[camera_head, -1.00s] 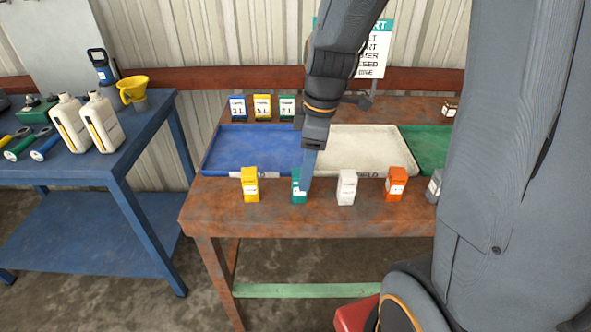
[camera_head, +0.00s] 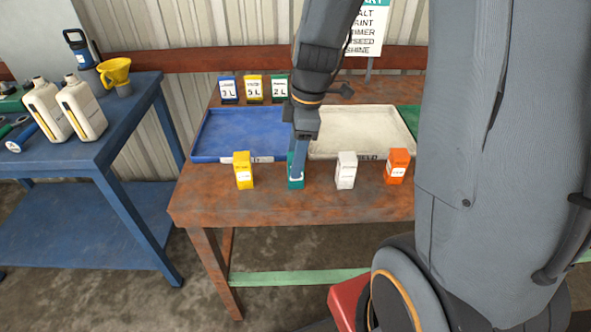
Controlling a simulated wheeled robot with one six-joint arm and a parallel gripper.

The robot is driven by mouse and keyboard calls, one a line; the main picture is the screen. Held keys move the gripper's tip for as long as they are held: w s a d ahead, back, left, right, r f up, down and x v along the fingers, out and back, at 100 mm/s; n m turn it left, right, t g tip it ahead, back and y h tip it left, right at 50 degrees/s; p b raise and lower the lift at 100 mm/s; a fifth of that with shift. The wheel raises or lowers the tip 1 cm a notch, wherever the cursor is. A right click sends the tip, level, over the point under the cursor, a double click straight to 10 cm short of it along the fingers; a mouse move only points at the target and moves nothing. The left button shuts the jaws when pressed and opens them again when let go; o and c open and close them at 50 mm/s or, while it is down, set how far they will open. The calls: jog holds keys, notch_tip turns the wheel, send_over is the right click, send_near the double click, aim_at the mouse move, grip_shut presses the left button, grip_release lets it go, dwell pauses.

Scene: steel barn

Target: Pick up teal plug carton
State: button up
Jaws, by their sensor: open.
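The teal plug carton (camera_head: 295,184) stands upright near the front edge of the rusty brown table, between a yellow carton and a white carton. My gripper (camera_head: 298,168) points down at it, with its fingers in front of and over the carton's upper part. The fingers hide much of the carton. The gripper is open; whether its fingers touch the carton cannot be told.
A yellow carton (camera_head: 243,170), a white carton (camera_head: 346,170) and an orange carton (camera_head: 397,166) stand in the same row. Behind are a blue tray (camera_head: 215,140), a cream tray (camera_head: 355,125) and several small labelled cards. A blue bench (camera_head: 150,85) stands at left.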

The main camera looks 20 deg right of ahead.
jog(key=shift+a+f+p, duration=0.15)
jog(key=shift+f+p, duration=0.25)
jog(key=shift+f, duration=0.85)
jog(key=shift+a+f+p, duration=0.15)
jog(key=shift+f+p, duration=0.2)
jog(key=shift+f, duration=0.9)
jog(key=c, duration=1.2)
jog(key=shift+o, duration=0.2)
jog(key=shift+r, duration=0.1)
